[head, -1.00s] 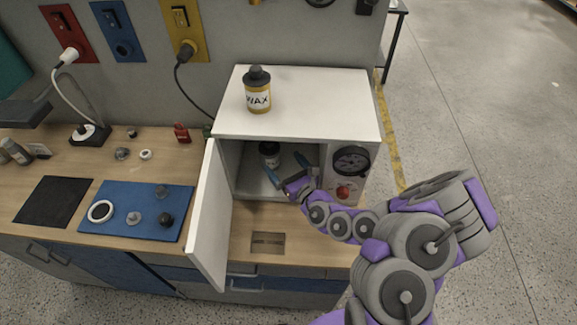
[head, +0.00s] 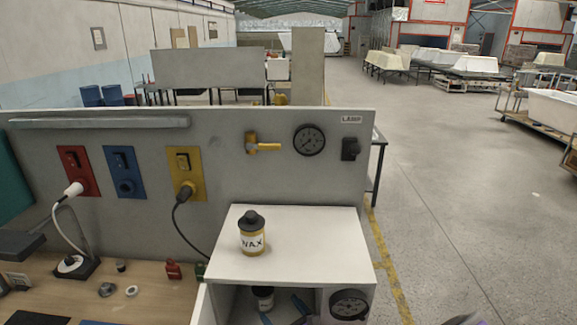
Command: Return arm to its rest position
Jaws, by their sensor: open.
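My gripper (head: 283,309) shows only in part at the bottom edge of the head view. Its two blue fingers are spread apart inside the open front of the white cabinet (head: 337,240). A dark jar with a pale label (head: 263,297) stands inside the cabinet, near the left finger; I cannot tell whether they touch. Most of my arm is below the picture; a little purple shows at the bottom edge.
A grey panel (head: 90,133) behind the bench carries red (head: 74,158), blue (head: 123,160) and yellow (head: 185,162) sockets, a yellow valve (head: 263,145) and a gauge (head: 309,140). A wooden bench (head: 135,295) lies at left. Open floor (head: 450,210) lies right; bathtub shells (head: 475,64) stand beyond.

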